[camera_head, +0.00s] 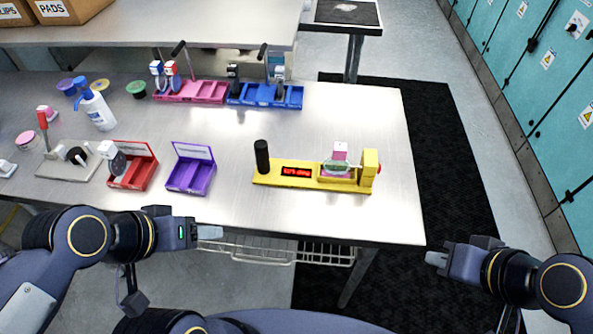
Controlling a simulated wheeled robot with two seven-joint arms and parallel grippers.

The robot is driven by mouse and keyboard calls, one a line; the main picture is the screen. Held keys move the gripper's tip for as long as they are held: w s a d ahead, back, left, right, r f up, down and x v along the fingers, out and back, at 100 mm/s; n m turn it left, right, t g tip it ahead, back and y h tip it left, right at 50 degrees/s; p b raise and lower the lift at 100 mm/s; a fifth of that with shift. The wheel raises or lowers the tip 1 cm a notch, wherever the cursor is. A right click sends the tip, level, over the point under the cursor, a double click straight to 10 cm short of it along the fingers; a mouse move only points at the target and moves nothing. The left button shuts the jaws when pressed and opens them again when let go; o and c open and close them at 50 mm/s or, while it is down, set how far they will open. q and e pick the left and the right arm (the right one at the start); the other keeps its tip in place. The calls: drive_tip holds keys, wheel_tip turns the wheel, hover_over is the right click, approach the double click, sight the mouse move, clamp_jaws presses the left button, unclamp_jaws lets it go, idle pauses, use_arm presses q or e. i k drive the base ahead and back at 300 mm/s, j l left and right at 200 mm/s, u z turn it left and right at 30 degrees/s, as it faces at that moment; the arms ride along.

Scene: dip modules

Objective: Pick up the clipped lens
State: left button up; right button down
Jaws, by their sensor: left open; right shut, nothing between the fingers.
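A clear round lens (337,166) sits in the yellow device (272,180) at the right of the table, with a pink and white clip (340,151) standing at it. A white, round-headed piece (112,158) leans in the red tray (143,170) at the left; I cannot tell if it holds a lens. My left gripper (213,232) is open and empty just off the table's front edge, below the purple tray. My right gripper (436,259) is shut and empty, off the table's front right corner, apart from the yellow device.
An empty purple tray (190,177) stands beside the red one. Pink (190,97) and blue (265,101) racks with upright pieces stand at the back. A white bottle (96,108) and a lever press (66,168) are at the left. The table's middle is clear.

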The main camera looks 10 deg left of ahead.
sight(335, 166)
drive_tip(key=i+l, duration=0.1)
drive_tip(key=l, duration=0.35)
drive_tip(key=i+l, duration=0.1)
drive_tip(key=l, duration=0.3)
drive_tip(key=l+u, duration=0.35)
drive_tip(key=l, duration=0.3)
drive_tip(key=l+u, duration=0.3)
drive_tip(key=l, duration=0.35)
drive_tip(key=l+u, duration=0.35)
drive_tip(key=l, duration=0.3)
drive_tip(key=j+u, duration=0.15)
drive_tip(key=u, duration=0.3)
drive_tip(key=i+j+u, duration=0.1)
drive_tip(key=u, duration=0.35)
drive_tip(key=i+u, duration=0.15)
drive_tip(key=u, duration=0.35)
drive_tip(key=i+j+u, duration=0.1)
drive_tip(key=u, duration=0.35)
